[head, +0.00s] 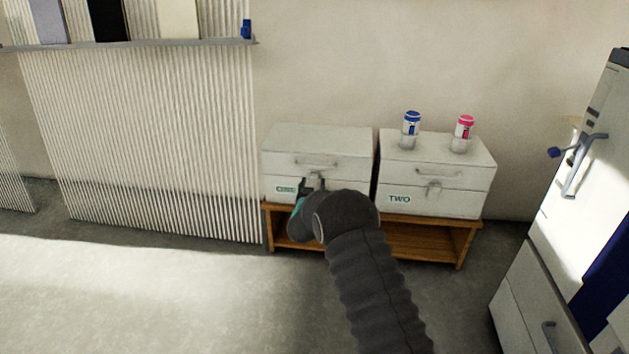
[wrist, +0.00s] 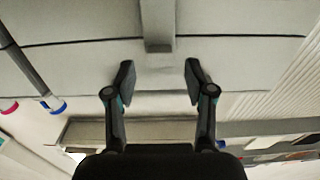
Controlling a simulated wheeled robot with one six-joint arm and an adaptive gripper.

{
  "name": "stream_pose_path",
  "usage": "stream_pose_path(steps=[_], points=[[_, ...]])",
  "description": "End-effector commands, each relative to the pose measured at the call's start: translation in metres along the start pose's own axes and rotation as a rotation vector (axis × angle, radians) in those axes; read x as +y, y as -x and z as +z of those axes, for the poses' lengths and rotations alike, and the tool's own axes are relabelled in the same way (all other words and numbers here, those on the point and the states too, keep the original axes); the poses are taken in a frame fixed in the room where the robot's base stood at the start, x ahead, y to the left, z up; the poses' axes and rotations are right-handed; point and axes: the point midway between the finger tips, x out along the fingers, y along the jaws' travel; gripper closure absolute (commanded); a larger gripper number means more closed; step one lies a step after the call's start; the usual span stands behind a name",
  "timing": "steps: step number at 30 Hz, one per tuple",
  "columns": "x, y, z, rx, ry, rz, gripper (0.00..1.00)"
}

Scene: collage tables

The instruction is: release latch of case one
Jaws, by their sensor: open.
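Case one (head: 318,141) is a pale box with a closed lid and a front handle, on the left of a low wooden stand. Its front label (head: 286,189) is small and hard to read. My gripper (head: 311,185) is at the lower front of this case, hiding part of it. In the wrist view my gripper (wrist: 158,82) is open and empty. A grey latch (wrist: 159,30) lies ahead, in line with the gap between the two fingers; I cannot tell whether they touch it. My arm hides the latch area in the head view.
Case two (head: 437,149), labelled TWO, stands close on the right, with a blue-lidded jar (head: 411,125) and a pink-lidded jar (head: 463,129) on top. The wooden stand (head: 467,241) is below. A ribbed panel (head: 160,140) is left, a white cabinet (head: 560,230) right. Floor in front is clear.

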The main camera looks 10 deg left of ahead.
Motion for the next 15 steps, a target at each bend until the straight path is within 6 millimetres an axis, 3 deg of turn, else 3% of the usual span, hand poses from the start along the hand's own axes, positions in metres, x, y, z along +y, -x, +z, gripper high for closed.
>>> stream_pose_path(steps=[6,15], points=[[0.0,-0.024,0.0,0.0,-0.001,0.0,0.46],[0.0,-0.032,0.0,0.0,0.0,0.0,0.46]])
